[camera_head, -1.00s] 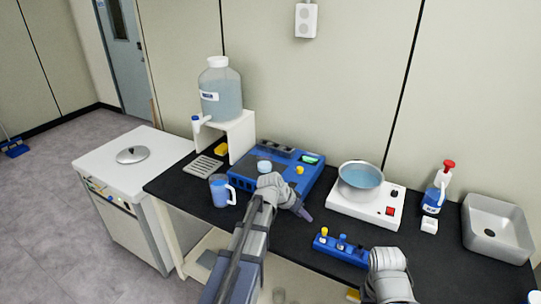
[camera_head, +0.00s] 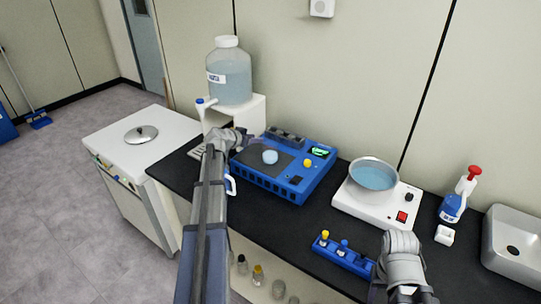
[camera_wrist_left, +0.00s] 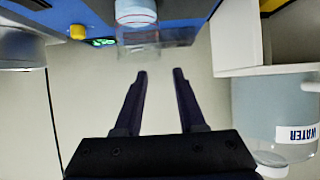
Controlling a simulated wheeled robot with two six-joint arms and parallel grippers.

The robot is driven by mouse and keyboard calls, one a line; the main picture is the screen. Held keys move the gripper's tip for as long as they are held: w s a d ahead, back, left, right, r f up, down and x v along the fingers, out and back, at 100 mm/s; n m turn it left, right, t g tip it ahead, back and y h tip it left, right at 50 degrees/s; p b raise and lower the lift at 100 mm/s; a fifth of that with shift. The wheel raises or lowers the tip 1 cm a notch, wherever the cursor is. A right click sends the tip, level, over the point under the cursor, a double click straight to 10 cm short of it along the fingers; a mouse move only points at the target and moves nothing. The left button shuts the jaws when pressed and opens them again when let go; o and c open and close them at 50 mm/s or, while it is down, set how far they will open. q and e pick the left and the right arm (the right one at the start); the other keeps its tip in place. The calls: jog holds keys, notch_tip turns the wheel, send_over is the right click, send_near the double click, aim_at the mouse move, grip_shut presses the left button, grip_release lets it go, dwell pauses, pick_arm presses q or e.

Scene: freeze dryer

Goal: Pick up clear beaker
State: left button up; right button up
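A small round vessel with a pale-blue top (camera_head: 270,157) stands on the dark plate of the blue device (camera_head: 310,177). A jug with a blue handle (camera_head: 231,184) stands at the table's front left, mostly hidden behind my left arm. I cannot tell for sure which is the clear beaker. My left gripper (camera_head: 254,142) is left of the round vessel; the left wrist view shows its fingers (camera_wrist_left: 160,74) apart and empty. Only my right wrist shows, at the bottom.
A water tank (camera_head: 229,80) on a white stand is behind my left gripper. To the right are a pan (camera_head: 374,175) on a white hotplate, a blue rack (camera_head: 342,254), a spray bottle (camera_head: 458,197) and a sink (camera_head: 513,245). Several small bottles are on the shelf below.

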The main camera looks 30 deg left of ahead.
aim_at(270, 152)
pick_arm(q)
jog(key=b+x, duration=0.1)
jog(key=x, duration=0.1)
jog(key=b+x, duration=0.2)
jog(key=x, duration=0.1)
jog(key=shift+f, duration=0.5)
grip_shut()
jog(key=shift+s+d, duration=0.1)
dwell(1.0)
